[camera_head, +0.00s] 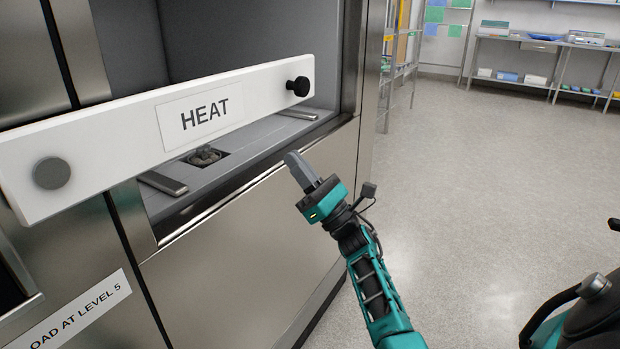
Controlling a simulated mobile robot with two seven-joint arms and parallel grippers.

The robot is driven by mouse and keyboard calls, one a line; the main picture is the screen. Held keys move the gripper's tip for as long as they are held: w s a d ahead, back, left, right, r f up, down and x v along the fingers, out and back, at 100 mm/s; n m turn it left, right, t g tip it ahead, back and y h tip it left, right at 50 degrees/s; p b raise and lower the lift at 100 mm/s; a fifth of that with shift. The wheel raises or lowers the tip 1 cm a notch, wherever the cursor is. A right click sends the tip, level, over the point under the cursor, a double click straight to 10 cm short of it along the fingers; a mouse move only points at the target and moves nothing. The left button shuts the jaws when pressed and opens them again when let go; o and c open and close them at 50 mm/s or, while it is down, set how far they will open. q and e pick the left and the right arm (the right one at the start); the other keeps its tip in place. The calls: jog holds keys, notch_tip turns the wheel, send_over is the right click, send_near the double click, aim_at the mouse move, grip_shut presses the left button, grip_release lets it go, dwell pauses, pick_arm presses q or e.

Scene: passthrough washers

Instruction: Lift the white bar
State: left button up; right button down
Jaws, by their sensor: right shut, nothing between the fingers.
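The white bar (100,141) spans the front of a metal washer opening, from the left edge of the picture to the opening's right side. It carries a label reading "HEAT" (201,116). A black knob (298,86) sits at its right end and a grey round disc (51,173) at its left end. The bar slopes up to the right in the picture. My right gripper (297,167) is shut and empty, below and apart from the bar's right end, in front of the washer's lower panel. My left gripper is out of view.
The steel washer's opening (250,39) has a ledge with metal rails (163,183) behind and below the bar. A sign (80,312) is on the lower left panel. The speckled floor (490,180) to the right is clear, with shelves (540,60) at the back.

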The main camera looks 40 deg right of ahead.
notch_tip(320, 180, up, 6)
jog(key=w+a, duration=0.1)
jog(key=w, duration=0.1)
jog(key=shift+w+r+p, duration=0.2)
jog(key=shift+r+p, duration=0.05)
jog(key=shift+p, duration=0.1)
